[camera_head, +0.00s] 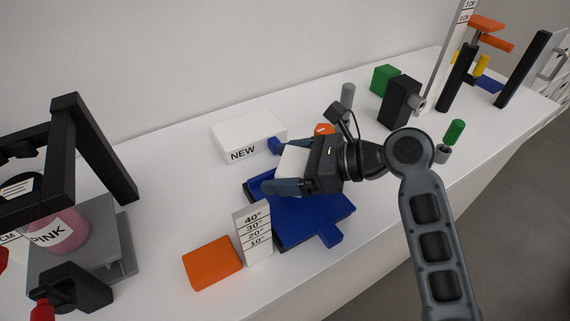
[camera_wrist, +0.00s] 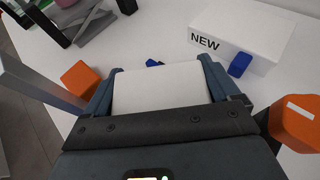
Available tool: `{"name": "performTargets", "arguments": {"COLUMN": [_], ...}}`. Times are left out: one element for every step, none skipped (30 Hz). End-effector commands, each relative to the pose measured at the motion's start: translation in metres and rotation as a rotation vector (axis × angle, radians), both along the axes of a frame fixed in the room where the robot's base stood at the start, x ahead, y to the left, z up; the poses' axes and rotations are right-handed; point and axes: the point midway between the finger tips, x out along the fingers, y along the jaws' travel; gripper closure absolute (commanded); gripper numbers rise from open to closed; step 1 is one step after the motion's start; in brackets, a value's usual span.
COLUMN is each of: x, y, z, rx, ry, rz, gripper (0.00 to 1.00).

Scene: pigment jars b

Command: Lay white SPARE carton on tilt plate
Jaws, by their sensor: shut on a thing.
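My gripper (camera_head: 298,167) is shut on a white carton (camera_head: 293,160), which lies between its two blue-grey fingers. In the wrist view the carton (camera_wrist: 160,88) fills the space between the fingers; no label shows on its visible face. The blue tilt plate (camera_head: 312,215) is below and in front of the gripper, partly hidden by it. I cannot tell whether the carton touches the plate. An angle scale (camera_head: 253,233) marked 10 to 40 degrees stands at the plate's left edge.
A white carton marked NEW (camera_head: 249,134) lies behind the plate. An orange block (camera_head: 212,263) is left of the scale. A black frame with a pink jar (camera_head: 62,232) stands at far left. A black block (camera_head: 400,102) and green block (camera_head: 385,79) stand at the back right.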

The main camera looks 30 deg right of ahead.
Motion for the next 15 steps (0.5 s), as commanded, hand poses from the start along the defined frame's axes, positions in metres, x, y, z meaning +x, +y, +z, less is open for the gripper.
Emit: {"name": "performTargets", "arguments": {"x": [0.0001, 0.0002, 0.0001, 0.0001, 0.0001, 0.0000, -0.0001, -0.0001, -0.0002, -0.0003, -0.0002, -0.0003, -0.0002, -0.0003, -0.0001], "y": [0.0000, 0.0000, -0.0001, -0.0001, -0.0001, -0.0001, -0.0001, -0.0001, -0.0001, -0.0001, -0.0001, -0.0001, -0.0001, -0.0001, -0.0001], "z": [0.0007, 0.0008, 0.0009, 0.0009, 0.0008, 0.0004, -0.0001, -0.0008, -0.0019, -0.0027, -0.0035, -0.0046, -0.0054, -0.0064, -0.0067], "rx": [0.000, 0.000, 0.000, 0.000, 0.000, 0.000, 0.000, 0.001, 0.001, 0.001, 0.001, 0.001, 0.001, 0.001, 0.000], "ry": [-0.001, -0.001, -0.001, -0.001, -0.001, 0.000, 0.000, 0.001, 0.001, 0.001, 0.001, 0.001, 0.001, 0.001, 0.000], "rz": [0.000, 0.000, 0.000, 0.000, 0.000, 0.000, 0.000, 0.000, 0.000, 0.000, 0.000, 0.000, 0.000, 0.000, 0.000], "gripper": [0.40, 0.40, 0.40, 0.40, 0.40, 0.40, 0.40, 0.40, 0.40, 0.40, 0.40, 0.40, 0.40, 0.40, 0.08]}}
